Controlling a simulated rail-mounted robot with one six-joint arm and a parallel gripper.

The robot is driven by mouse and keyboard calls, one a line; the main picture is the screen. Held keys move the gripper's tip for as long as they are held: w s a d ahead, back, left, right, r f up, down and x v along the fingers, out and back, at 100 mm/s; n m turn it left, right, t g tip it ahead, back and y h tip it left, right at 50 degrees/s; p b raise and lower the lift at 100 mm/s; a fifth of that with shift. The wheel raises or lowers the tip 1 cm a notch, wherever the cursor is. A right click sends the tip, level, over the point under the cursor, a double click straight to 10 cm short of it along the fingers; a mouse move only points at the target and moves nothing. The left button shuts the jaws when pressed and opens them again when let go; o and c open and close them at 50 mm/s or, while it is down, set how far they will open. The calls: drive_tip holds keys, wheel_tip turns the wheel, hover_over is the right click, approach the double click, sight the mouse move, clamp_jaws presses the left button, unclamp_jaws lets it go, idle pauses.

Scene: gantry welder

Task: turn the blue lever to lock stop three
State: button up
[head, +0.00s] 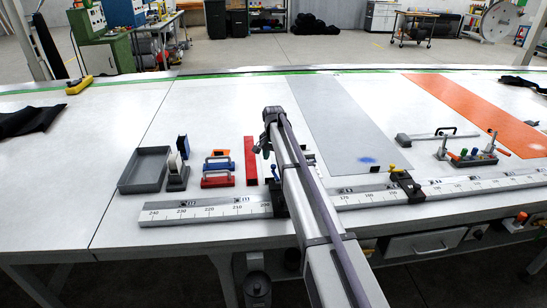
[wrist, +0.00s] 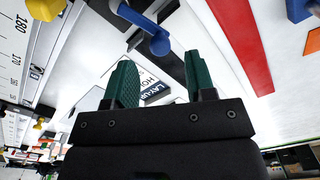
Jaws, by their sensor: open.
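The blue lever (head: 275,173) sits on a black stop (head: 279,198) on the white scale rail (head: 205,209), partly beside my arm in the head view. In the wrist view the blue lever (wrist: 155,40) has a round knob and lies beyond the fingertips, roughly in line with the gap between them. My gripper (wrist: 160,80) has two green ribbed fingers, open with nothing between them. In the head view my gripper (head: 265,145) is above the table, behind the rail, and its fingers are hard to make out. The lever appears untouched.
Another black stop (head: 406,186) with a yellow lever (head: 392,168) sits further right on the rail. A grey mat (head: 340,115) lies behind.

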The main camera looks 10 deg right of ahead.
sight(274, 165)
wheel_tip(274, 165, up, 6)
drive_tip(key=p, duration=0.4)
drive_tip(key=shift+r, duration=0.15)
drive_tip(key=s+a+f+n+b, duration=0.1)
drive_tip(key=s+n, duration=0.1)
drive_tip(key=s, duration=1.1)
drive_tip(key=s+a+f+n+b, duration=0.2)
drive_tip(key=s+n, duration=0.1)
drive_tip(key=s, duration=1.1)
drive_tip(key=s+a+f+n+b, duration=0.1)
drive_tip(key=s+f+n+b, duration=0.1)
drive_tip(key=s, duration=1.2)
drive_tip(key=shift+a+f+n, duration=0.25)
drive_tip(key=shift+a+n, duration=0.15)
